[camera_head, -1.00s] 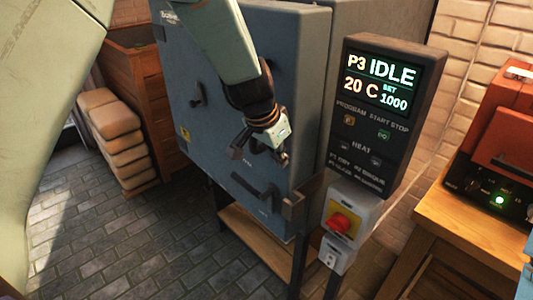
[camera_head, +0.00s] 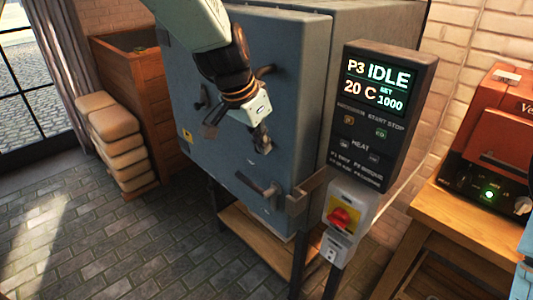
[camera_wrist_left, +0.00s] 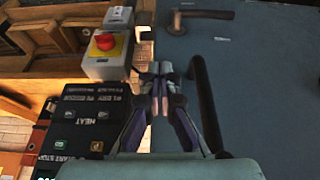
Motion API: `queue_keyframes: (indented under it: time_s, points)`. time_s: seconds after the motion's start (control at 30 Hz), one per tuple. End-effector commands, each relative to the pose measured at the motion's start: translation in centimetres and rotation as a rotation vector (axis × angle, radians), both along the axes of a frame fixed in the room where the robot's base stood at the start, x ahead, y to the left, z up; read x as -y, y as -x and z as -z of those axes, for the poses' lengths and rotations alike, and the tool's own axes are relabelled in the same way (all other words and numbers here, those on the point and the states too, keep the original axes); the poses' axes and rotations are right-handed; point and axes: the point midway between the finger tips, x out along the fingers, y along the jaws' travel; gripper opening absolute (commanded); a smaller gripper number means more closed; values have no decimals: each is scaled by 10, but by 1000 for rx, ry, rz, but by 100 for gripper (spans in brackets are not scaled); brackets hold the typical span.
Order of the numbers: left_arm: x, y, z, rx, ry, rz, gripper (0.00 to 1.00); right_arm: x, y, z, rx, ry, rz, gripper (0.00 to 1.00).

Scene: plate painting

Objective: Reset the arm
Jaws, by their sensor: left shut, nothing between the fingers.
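My left gripper (camera_head: 237,131) hangs in front of the blue-grey kiln door (camera_head: 228,163) in the head view. Its fingers look shut and hold nothing. In the left wrist view the gripper (camera_wrist_left: 159,92) shows its fingers close together, with the kiln door (camera_wrist_left: 245,60) behind. A door handle (camera_head: 259,188) is below the gripper in the head view. My right gripper is in neither view.
A control panel (camera_head: 385,115) reading "P3 IDLE 20 C" and a red switch (camera_head: 343,217) stand right of the kiln. A red machine (camera_head: 492,135) sits on a wooden table (camera_head: 450,215) at the right. Stacked sacks (camera_head: 118,148) stand left. The brick floor (camera_head: 95,240) in front is clear.

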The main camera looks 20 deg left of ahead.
Motion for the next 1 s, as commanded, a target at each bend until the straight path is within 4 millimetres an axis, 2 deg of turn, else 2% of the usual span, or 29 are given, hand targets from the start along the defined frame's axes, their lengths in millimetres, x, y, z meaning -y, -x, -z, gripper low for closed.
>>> queue_keyframes:
  time_s: [0.1, 0.3, 0.37, 0.43, 0.47, 0.57, 0.7, 0.77, 0.87, 1.0]
  points:
    - [-2, 4, -12, 1, 0, 0, 0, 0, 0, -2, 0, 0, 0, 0]
    - [-4, 8, -16, -2, 0, -1, 0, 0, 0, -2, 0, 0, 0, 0]
    - [-5, 10, -10, -7, -2, -6, 0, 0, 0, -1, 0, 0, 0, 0]
    - [-8, 14, 9, -25, -9, -24, 0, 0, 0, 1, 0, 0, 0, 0]
    - [-10, 17, 21, -35, -13, -37, 0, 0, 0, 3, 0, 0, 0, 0]
    - [-21, 35, 77, -79, -38, -94, 0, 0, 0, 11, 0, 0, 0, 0]
    - [-36, 72, 161, -140, -77, -182, 0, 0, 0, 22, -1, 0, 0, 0]
    - [-41, 93, 195, -165, -91, -216, 0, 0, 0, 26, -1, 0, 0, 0]
    - [-49, 133, 247, -204, -112, -270, 0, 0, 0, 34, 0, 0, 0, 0]
    - [-55, 199, 311, -259, -127, -337, 0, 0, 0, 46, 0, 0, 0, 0]
